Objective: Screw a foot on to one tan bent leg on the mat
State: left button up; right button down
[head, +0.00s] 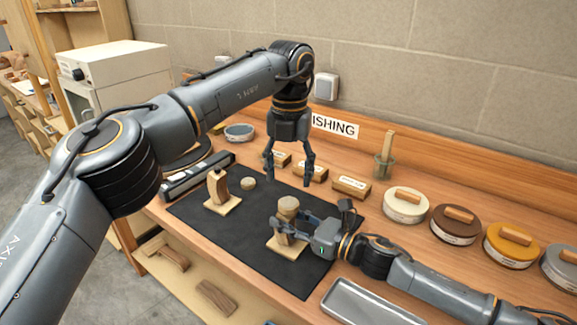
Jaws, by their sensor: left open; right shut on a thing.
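My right gripper (285,226) reaches in from the right, shut on a tan bent leg (284,239) that stands on a pale square base (287,250) on the dark mat (240,243). A round wooden foot (289,203) sits on top of this leg; whether it is screwed tight I cannot tell. My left gripper (288,176) points down, open and empty, above and behind that foot. A second bent leg (217,187), tan and brown, stands on its own pale base (222,205) to the left. Another round foot (248,183) lies on the mat beside it.
Small labelled wooden blocks (351,188) line the mat's back edge. Round tins (405,207) with wooden-handled brushes stand at the right. A metal tray (365,303) lies in front, a dark long case (198,177) at the left. The mat's front left is clear.

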aim_at(289, 202)
pick_arm(q)
jog(key=n, duration=0.4)
jog(key=shift+r, duration=0.3)
jog(key=n, duration=0.5)
jog(key=shift+r, duration=0.35)
jog(key=shift+s+f, duration=0.1)
jog(key=shift+f, duration=3.95)
